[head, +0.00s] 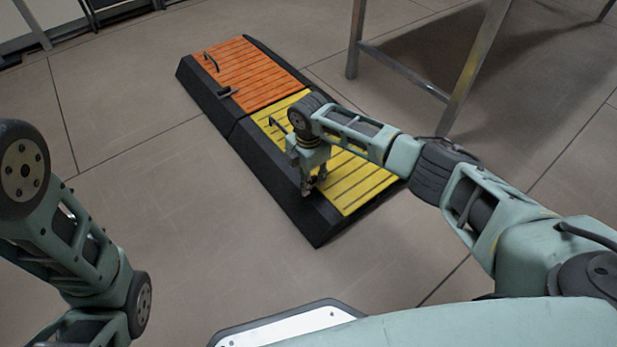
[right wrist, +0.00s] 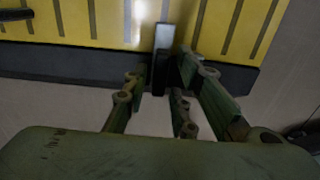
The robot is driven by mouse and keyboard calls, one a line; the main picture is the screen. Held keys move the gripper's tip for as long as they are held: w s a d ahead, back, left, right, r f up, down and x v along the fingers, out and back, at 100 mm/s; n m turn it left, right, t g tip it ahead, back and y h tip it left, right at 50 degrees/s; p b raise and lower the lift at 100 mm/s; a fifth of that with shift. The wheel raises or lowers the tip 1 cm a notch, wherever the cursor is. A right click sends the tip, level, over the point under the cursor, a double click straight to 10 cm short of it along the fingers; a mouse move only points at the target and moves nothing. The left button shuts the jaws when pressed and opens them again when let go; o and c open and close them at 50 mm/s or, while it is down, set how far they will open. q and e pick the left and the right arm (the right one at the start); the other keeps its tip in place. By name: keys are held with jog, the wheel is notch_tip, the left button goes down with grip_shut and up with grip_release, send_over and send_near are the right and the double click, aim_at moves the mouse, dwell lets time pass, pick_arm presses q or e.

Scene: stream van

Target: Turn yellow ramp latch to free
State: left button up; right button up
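The yellow ramp (head: 352,185) lies on the floor with its black side edge toward me. In the right wrist view its yellow top (right wrist: 95,25) shows above the black edge. The latch (right wrist: 164,38), a light grey bar with a dark lower part, stands at that edge. My right gripper (head: 312,188) is over the near edge of the yellow ramp and hides the latch in the head view. In the right wrist view its fingers (right wrist: 161,78) stand apart on either side of the latch, with a gap visible on the left. My left gripper is out of view.
An orange ramp (head: 245,70) with a thin handle and its own dark latch (head: 228,92) adjoins the yellow ramp's far end. A metal table frame (head: 400,72) stands to the right behind the ramps. The floor left of the ramps is clear.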

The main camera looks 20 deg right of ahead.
grip_shut()
